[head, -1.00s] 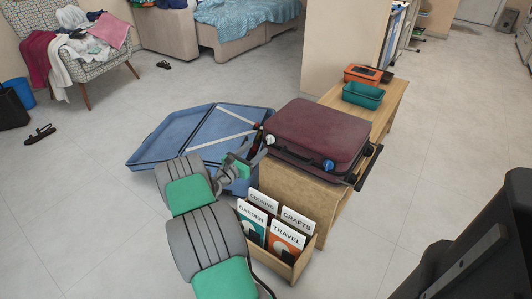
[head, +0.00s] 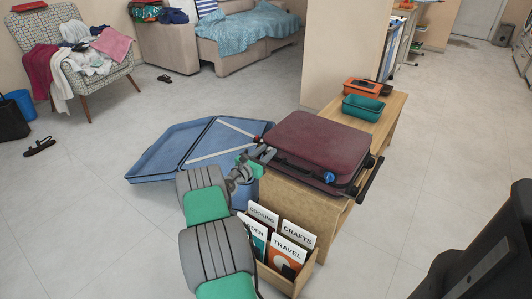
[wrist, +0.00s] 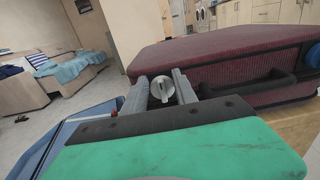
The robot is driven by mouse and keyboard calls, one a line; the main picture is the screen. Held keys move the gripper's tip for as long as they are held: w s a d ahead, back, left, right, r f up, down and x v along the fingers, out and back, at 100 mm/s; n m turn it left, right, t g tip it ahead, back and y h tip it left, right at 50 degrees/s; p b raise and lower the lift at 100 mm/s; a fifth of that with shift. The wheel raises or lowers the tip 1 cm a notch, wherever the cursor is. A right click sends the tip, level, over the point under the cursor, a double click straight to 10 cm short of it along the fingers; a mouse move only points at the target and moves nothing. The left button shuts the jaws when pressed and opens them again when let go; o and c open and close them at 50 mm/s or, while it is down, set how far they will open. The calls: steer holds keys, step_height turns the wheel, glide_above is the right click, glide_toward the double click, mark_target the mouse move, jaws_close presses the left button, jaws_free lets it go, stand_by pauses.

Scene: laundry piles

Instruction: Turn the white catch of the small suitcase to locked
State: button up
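The small suitcase (head: 318,138) is maroon and lies shut on the wooden bench, its handle side facing me. Its white catch (wrist: 162,89) shows in the wrist view as a round knob with a raised, nearly upright ridge. In the head view my gripper hides this catch. My gripper (wrist: 160,82) is open at the left part of the suitcase's front, one finger on each side of the white catch. I cannot tell whether the fingers touch it. A blue catch (head: 329,177) sits near the right end of the same side, beyond the black handle (wrist: 248,85).
A large blue suitcase (head: 172,150) lies open on the floor left of the bench (head: 393,107). A box of books (head: 278,275) stands just below my gripper. Teal (head: 362,108) and orange (head: 361,86) containers are at the bench's far end.

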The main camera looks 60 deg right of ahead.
jaws_close()
steer(key=shift+s+f+m, duration=0.1)
steer(key=shift+m, duration=0.3)
steer(key=m+b, duration=0.3)
steer(key=m, duration=0.2)
steer(key=s+f+m+b, duration=0.1)
steer(key=m+b, duration=0.1)
steer(key=m, duration=0.4)
steer(key=m+b, duration=0.3)
steer(key=m, duration=0.3)
steer(key=shift+s+a+f+b, duration=0.15)
steer(key=shift+s+f+b, duration=0.15)
steer(key=shift+f+b, duration=0.05)
stand_by(0.3)
steer(key=shift+o, duration=2.3)
jaws_free()
